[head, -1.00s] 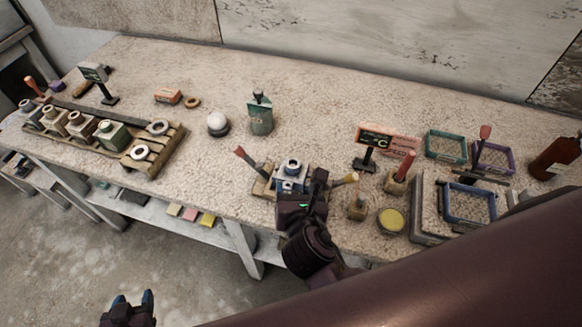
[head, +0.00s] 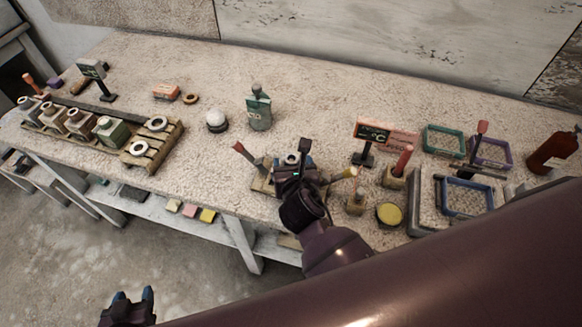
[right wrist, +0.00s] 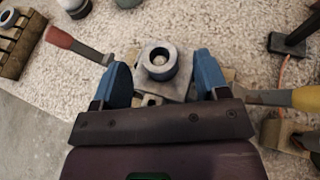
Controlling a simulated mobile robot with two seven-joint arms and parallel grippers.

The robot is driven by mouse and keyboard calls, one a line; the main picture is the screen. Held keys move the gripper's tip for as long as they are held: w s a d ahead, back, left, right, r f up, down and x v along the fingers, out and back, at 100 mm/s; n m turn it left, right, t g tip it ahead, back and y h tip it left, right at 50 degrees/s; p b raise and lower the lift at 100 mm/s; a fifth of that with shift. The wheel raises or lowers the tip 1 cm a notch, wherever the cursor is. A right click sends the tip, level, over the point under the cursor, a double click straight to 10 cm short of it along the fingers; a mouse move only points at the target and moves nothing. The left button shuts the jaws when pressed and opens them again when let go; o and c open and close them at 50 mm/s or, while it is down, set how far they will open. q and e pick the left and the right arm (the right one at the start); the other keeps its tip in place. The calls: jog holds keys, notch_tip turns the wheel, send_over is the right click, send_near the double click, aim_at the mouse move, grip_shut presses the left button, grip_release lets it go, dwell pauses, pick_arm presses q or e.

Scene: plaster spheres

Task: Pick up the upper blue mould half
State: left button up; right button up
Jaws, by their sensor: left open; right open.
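The blue mould (head: 291,159) stands on a small wooden stand at the table's front edge, mostly hidden in the head view by my right gripper. In the right wrist view its grey-blue top (right wrist: 178,85) shows, with a dark round collar around a pale hole. The seam between its halves is hidden. My right gripper (head: 295,171) is open. In the right wrist view its blue fingers (right wrist: 163,82) are on the left and right of the mould, with gaps; I cannot tell how deep they reach. My left gripper (head: 133,296) is open and empty, low in front of the table.
A red-handled tool (right wrist: 75,44) and a yellow-handled tool (right wrist: 290,98) flank the mould closely. A white sphere (head: 216,118) and a green bottle (head: 259,110) stand behind left.

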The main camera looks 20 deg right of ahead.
jog(key=shift+x, duration=1.3)
jog(key=shift+c, duration=0.2)
jog(key=c, duration=1.2)
grip_shut()
jog(key=shift+r, duration=0.15)
